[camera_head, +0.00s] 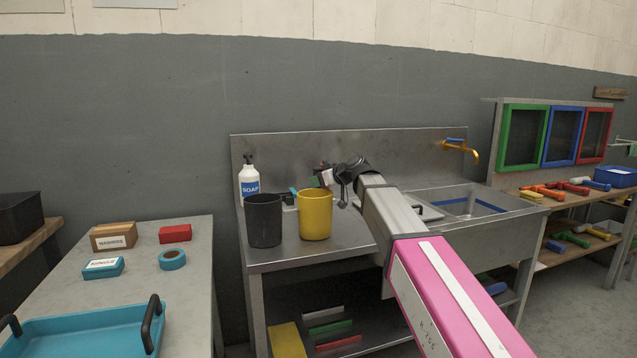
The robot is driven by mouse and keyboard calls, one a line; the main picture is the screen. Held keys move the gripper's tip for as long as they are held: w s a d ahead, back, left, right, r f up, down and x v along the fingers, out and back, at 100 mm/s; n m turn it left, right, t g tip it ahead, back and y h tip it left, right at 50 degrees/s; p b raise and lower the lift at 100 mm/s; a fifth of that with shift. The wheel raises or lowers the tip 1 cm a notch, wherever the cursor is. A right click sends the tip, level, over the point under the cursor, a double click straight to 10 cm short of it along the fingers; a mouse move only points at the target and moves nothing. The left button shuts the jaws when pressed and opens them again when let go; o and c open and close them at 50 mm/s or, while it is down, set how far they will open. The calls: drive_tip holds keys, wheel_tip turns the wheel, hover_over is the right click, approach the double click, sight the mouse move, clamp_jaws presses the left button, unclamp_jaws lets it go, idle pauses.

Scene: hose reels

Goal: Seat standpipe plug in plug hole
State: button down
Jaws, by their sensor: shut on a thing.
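My gripper (328,180) is at the end of my pink and grey arm, above the back of the steel sink unit's (345,248) left worktop, just behind and right of a yellow cup (316,217). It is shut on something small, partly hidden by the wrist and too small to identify. Small red, white and green patches show around the fingers. I cannot tell whether any of them is the standpipe plug. The sink basin (470,206) lies to the right of my arm, with a blue strip inside. The plug hole is not visible.
A dark cup (264,221) and a soap bottle (249,180) stand left of the yellow cup. A brass tap (463,149) projects from the backsplash. A table with a blue tray (75,333) is at left. Shelves with coloured hose nozzles (575,188) are at right.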

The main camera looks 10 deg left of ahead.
drive_tip(key=shift+f, duration=0.1)
drive_tip(key=c, duration=1)
unclamp_jaws()
drive_tip(key=v, duration=1.1)
drive_tip(key=shift+s+d+r, duration=0.1)
drive_tip(key=shift+d+r, duration=0.05)
drive_tip(key=shift+r, duration=0.15)
drive_tip(key=o, duration=0.4)
drive_tip(key=shift+d+r, duration=0.1)
drive_tip(key=shift+r, duration=0.05)
drive_tip(key=w+a+r+g+h, duration=0.3)
drive_tip(key=a+r+g+h, duration=0.1)
drive_tip(key=a+r+h, duration=0.35)
drive_tip(key=shift+h, duration=0.35)
drive_tip(key=shift+d+x, duration=0.2)
drive_tip(key=shift+x, duration=1.7)
drive_tip(key=shift+d+x, duration=0.15)
drive_tip(key=shift+x, duration=1.75)
drive_tip(key=shift+d+x, duration=0.2)
drive_tip(key=shift+x, duration=1.65)
